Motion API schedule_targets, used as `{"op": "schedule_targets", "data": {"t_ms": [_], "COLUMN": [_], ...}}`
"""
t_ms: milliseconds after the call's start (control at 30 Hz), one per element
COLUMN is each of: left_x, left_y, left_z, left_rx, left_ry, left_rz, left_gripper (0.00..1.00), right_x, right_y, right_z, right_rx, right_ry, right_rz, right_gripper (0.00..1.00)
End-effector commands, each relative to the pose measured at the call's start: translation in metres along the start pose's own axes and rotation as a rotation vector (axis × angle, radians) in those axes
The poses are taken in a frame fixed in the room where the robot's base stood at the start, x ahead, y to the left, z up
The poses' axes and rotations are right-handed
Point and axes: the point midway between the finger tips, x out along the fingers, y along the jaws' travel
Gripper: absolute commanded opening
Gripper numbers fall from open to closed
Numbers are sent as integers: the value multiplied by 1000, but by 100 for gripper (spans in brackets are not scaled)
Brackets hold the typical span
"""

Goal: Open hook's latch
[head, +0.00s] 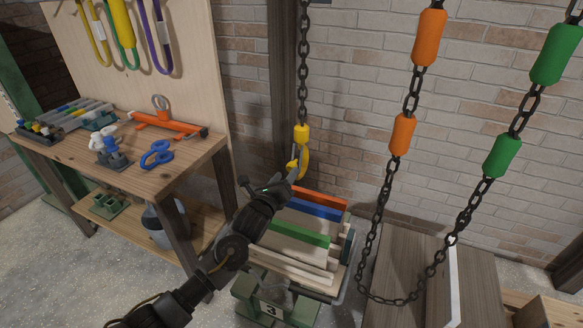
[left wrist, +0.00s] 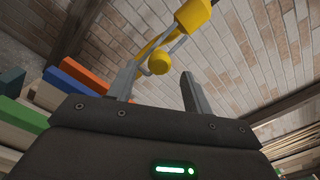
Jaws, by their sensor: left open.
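The yellow hook (head: 301,135) hangs from a dark chain, above the crate of boards. In the left wrist view, the yellow hook body (left wrist: 193,14) is at the top, and its rounded yellow tip (left wrist: 159,62) lies between my finger ends. A thin grey piece, which looks like the latch (left wrist: 176,46), runs between body and tip. My left gripper (head: 292,174) is just below the hook in the head view; it also shows in the left wrist view (left wrist: 160,73), open, with fingers apart. I cannot tell whether a finger touches the hook. My right gripper is out of view.
A crate (head: 340,262) of coloured boards stands under the hook. A wooden workbench (head: 140,165) with tools is at left. Chains with orange (head: 402,134) and green (head: 502,156) sleeves hang at right. A brick wall (head: 345,70) is behind.

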Motion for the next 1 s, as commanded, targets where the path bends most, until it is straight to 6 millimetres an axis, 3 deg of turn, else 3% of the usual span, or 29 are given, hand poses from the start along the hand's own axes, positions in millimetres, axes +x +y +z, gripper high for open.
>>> {"op": "schedule_targets", "data": {"t_ms": [100, 300, 700, 1000], "left_x": [23, 46, 54, 54], "left_y": [0, 1, 0, 0], "left_z": [0, 0, 0, 0], "left_rx": [-1, 0, -1, -1], "left_ry": [0, 0, 0, 1], "left_rz": [1, 1, 0, 0], "left_gripper": [50, 50, 50, 14], "right_x": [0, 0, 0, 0], "right_y": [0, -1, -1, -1], "right_z": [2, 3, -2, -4], "right_rx": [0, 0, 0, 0], "right_ry": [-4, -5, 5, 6], "right_rz": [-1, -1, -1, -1], "right_gripper": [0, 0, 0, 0]}}
